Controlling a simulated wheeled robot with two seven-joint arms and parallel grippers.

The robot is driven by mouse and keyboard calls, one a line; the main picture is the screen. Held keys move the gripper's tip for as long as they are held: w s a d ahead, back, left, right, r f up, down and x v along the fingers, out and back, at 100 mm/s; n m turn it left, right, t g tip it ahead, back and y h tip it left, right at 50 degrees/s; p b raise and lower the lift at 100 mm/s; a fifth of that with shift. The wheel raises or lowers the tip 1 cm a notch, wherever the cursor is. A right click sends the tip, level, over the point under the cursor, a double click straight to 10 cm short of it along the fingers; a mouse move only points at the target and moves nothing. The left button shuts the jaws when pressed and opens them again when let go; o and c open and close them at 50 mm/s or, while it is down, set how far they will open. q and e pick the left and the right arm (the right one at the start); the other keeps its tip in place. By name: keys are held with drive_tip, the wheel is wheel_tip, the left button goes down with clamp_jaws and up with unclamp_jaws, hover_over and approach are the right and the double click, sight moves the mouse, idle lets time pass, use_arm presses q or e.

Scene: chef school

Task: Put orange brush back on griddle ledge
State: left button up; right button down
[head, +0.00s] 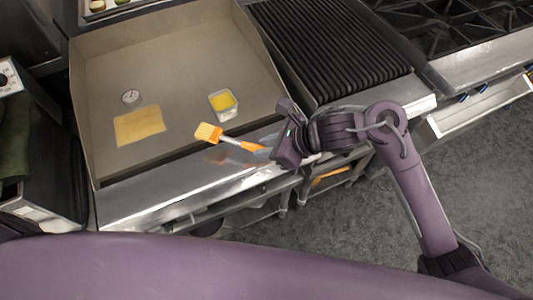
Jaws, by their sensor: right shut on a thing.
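The orange brush (240,143) has a light orange head and a white band, and its head points left. My right gripper (275,149) is shut on the end of its handle. The gripper holds the brush over the front part of the griddle, near the shiny metal griddle ledge (150,201). I cannot tell whether the brush touches the ledge. The griddle (180,62) is a flat brown-grey plate with raised walls. My left gripper is not in view.
A ribbed black grill (325,45) is to the right, then burners (440,25). The ledge's left part is clear.

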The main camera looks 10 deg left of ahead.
sight(267, 164)
drive_tip(key=shift+f, duration=2.4)
drive_tip(key=c, duration=1.3)
unclamp_jaws()
drive_tip(key=shift+r, duration=0.15)
drive_tip(key=b+v, duration=0.1)
drive_tip(key=v, duration=1.1)
